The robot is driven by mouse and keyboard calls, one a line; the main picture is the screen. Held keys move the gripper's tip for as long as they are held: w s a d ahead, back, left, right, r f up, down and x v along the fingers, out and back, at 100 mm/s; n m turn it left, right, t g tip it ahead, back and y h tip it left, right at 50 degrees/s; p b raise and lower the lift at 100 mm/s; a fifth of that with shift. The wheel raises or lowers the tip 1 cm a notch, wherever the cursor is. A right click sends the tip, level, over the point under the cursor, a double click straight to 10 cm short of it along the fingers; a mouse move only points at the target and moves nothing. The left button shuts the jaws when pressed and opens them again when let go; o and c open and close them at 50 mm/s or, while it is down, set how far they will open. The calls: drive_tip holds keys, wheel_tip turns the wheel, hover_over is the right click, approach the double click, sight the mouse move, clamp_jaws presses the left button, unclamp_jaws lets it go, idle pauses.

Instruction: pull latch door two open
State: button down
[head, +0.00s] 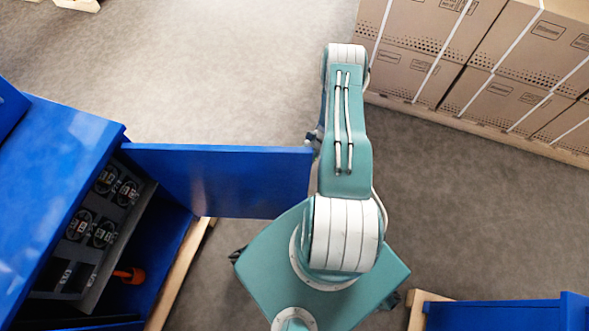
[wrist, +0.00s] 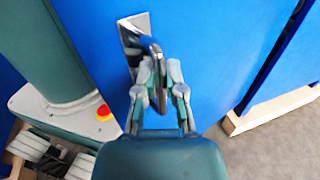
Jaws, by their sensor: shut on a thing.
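A blue cabinet (head: 55,165) stands at the left in the head view. Its blue door (head: 220,180) stands swung wide out from the cabinet toward my arm. In the wrist view the blue door face (wrist: 210,50) fills the middle. A metal handle (wrist: 152,50) on a bright plate is fixed to it. My gripper (wrist: 165,85) is shut on the handle, with its fingers on either side of the bar. In the head view my arm hides the gripper and the handle.
Inside the cabinet are dark panels with round fittings (head: 104,233) and an orange item (head: 130,275). Strapped cardboard boxes (head: 500,60) on a pallet stand at the upper right. Another blue unit (head: 500,314) is at the lower right. Grey floor (head: 230,80) beyond the door is clear.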

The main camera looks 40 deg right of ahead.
idle(0.3)
drive_tip(key=c, duration=0.7)
unclamp_jaws()
drive_tip(key=shift+d, duration=0.1)
drive_tip(key=v, duration=1.2)
drive_tip(key=shift+w+f, duration=0.1)
